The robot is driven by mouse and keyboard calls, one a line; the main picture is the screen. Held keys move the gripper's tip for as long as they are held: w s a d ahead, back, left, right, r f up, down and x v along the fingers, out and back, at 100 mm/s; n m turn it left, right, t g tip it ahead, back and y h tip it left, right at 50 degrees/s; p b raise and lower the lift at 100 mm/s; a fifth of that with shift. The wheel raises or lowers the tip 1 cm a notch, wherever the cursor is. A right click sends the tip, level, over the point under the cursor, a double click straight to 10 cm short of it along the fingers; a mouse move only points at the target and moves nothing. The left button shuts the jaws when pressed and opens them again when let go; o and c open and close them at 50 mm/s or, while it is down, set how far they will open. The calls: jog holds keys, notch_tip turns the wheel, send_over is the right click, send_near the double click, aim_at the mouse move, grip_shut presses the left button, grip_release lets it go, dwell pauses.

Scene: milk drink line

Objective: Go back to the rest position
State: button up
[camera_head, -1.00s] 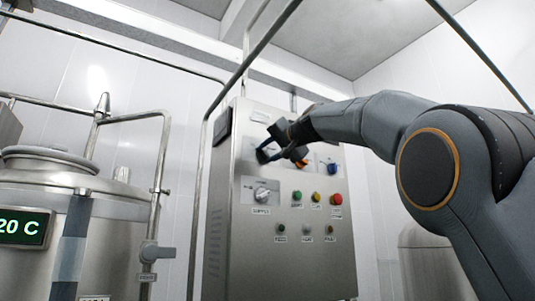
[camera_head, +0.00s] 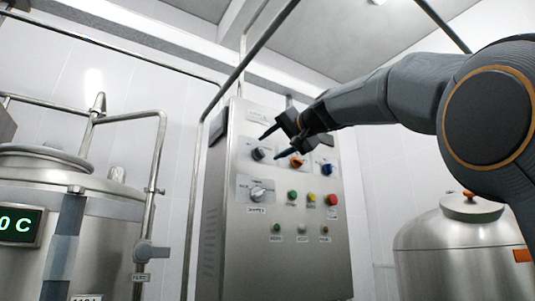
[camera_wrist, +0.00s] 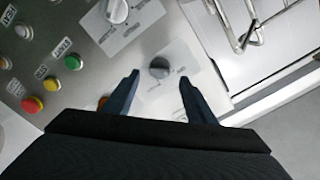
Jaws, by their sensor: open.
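My gripper (camera_head: 272,145) is open and empty in front of the upper part of the steel control panel (camera_head: 235,240). In the wrist view its two fingers (camera_wrist: 158,97) stand apart, with a grey knob (camera_wrist: 159,68) showing between and beyond them. That grey knob also shows in the head view (camera_head: 259,153), close to the fingers but apart from them. An orange knob (camera_head: 296,161) and a blue knob (camera_head: 326,169) sit to its right. A larger selector knob (camera_head: 258,193) is below.
Green, yellow and red buttons (camera_head: 332,200) line the panel. A steel tank (camera_head: 110,235) with a green display (camera_head: 20,226) and a valve handle (camera_head: 150,252) stands at left. Another tank (camera_head: 455,255) stands at right. Pipes (camera_head: 155,150) run beside and above the panel.

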jog(key=shift+s+d, duration=0.4)
jog(key=shift+s, duration=0.15)
jog(key=s+f+n+g+h, duration=0.1)
jog(key=s+f+g+h, duration=0.15)
jog(key=f, duration=1.45)
jog(key=s+f+g+h, duration=0.2)
jog(key=s+f+g, duration=0.15)
jog(key=f, duration=1.45)
jog(key=s+d+f+n+g+h, duration=0.1)
jog(key=s+f+g, duration=0.1)
jog(key=s+f, duration=0.35)
jog(key=s+d+f+g, duration=0.1)
jog(key=s+f, duration=0.1)
jog(key=f, duration=0.7)
jog(key=s+d+f+n+g+h, duration=0.1)
jog(key=s+d+f+g+h, duration=0.3)
jog(key=s+f, duration=0.85)
jog(key=s+d+f+n+g, duration=0.2)
jog(key=s+d+f, duration=0.3)
jog(key=s+f, duration=0.7)
jog(key=d+r+m+p, duration=0.3)
jog(key=d+r+p, duration=0.5)
jog(key=p, duration=0.8)
notch_tip(320, 180, up, 2)
jog(key=shift+s+d+r, duration=0.1)
jog(key=shift+s+d, duration=0.05)
jog(key=shift+s, duration=0.15)
